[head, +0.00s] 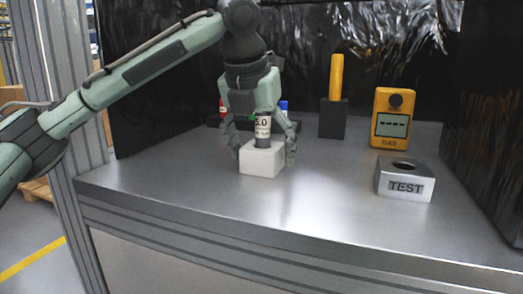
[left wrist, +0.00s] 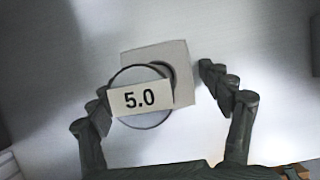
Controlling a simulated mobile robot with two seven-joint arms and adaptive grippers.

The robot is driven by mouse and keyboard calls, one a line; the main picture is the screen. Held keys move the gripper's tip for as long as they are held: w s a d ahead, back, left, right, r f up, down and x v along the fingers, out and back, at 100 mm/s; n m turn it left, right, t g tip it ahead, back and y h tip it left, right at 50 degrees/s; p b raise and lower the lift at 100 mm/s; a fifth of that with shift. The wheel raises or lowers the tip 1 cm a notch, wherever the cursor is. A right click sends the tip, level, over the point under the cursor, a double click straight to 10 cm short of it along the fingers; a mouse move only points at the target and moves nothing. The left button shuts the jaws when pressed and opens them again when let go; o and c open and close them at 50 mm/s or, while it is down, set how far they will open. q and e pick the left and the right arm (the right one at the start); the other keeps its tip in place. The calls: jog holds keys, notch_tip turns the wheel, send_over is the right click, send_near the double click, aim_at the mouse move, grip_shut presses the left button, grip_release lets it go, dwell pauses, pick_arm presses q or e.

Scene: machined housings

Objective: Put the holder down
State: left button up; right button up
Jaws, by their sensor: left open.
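The white block (head: 262,160), which looks like the holder, rests on the grey metal bench. A dark cylinder with a white "5.0" label (head: 262,127) stands upright at its top, and I cannot tell how deep it sits. In the left wrist view the round end and "5.0" label (left wrist: 140,99) cover part of the white block (left wrist: 183,90) and its dark hole. My left gripper (head: 262,148) points down with open fingers on either side of the cylinder and block. Its fingers (left wrist: 158,95) show a gap to the block on the right side. My right gripper is not in view.
A dark rack with red and blue-capped items (head: 284,106) is behind the gripper. A black block with a yellow handle (head: 334,115), a yellow gas meter (head: 391,120) and a grey TEST box (head: 404,181) stand to the right. The bench front (head: 270,210) is clear.

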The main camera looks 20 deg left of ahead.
pick_arm(q)
jog(key=v, duration=1.2)
jog(key=shift+r, duration=0.1)
